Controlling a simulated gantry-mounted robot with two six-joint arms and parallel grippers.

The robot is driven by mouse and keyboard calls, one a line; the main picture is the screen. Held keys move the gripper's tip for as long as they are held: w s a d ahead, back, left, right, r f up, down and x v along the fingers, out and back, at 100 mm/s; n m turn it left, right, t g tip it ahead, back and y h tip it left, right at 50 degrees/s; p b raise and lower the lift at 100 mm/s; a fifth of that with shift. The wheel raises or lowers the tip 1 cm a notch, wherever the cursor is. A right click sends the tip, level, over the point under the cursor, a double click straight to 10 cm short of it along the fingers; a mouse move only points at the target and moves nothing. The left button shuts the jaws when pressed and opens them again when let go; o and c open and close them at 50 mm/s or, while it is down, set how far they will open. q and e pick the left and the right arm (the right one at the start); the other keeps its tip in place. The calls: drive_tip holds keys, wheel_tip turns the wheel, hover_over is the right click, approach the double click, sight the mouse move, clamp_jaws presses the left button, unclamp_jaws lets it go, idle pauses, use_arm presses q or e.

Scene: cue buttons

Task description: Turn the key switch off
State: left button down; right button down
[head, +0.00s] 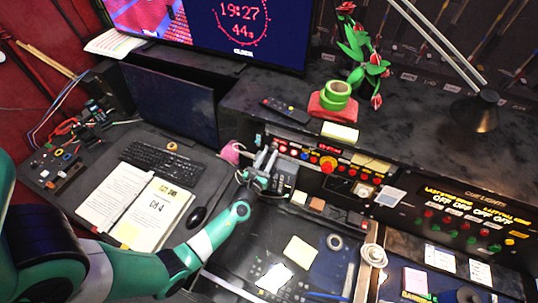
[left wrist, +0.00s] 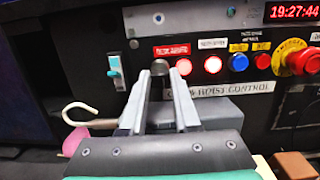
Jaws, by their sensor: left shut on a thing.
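My left gripper (head: 266,157) is at the left end of the hoist control panel, reaching in from the lower left. In the left wrist view its two fingers (left wrist: 160,78) point at the panel and are shut on a small dark knob (left wrist: 160,67), which seems to be the key switch. Only the knob's dark top shows between the fingertips; the rest is hidden, so I cannot tell which way it is turned. In the head view the gripper hides it. My right gripper is not in view.
A teal-framed rocker switch (left wrist: 115,73) is to the left. A keyboard (head: 160,161), notebook (head: 160,215) and mouse (head: 197,217) lie on the left desk.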

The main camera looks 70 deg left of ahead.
use_arm(q)
drive_tip(key=shift+n, duration=0.4)
drive_tip(key=n+b, duration=0.1)
drive_tip(key=n, duration=0.3)
drive_tip(key=shift+w+d+g+y, duration=0.1)
drive_tip(key=shift+d+g+y, duration=0.05)
drive_tip(key=shift+g+y, duration=0.2)
drive_tip(key=n+g+b, duration=0.1)
drive_tip(key=n, duration=0.4)
drive_tip(key=shift+b, duration=0.3)
drive_tip(key=n+b, duration=0.1)
drive_tip(key=n, duration=0.4)
drive_tip(key=shift+w+r+g, duration=0.1)
drive_tip(key=shift+r+g, duration=0.05)
drive_tip(key=shift+g, duration=0.2)
drive_tip(key=n, duration=0.4)
drive_tip(key=shift+r+g, duration=0.15)
drive_tip(key=shift+g, duration=0.15)
drive_tip(key=shift+n, duration=0.5)
drive_tip(key=c, duration=0.6)
unclamp_jaws()
drive_tip(key=shift+c, duration=0.2)
drive_tip(key=shift+d, duration=0.15)
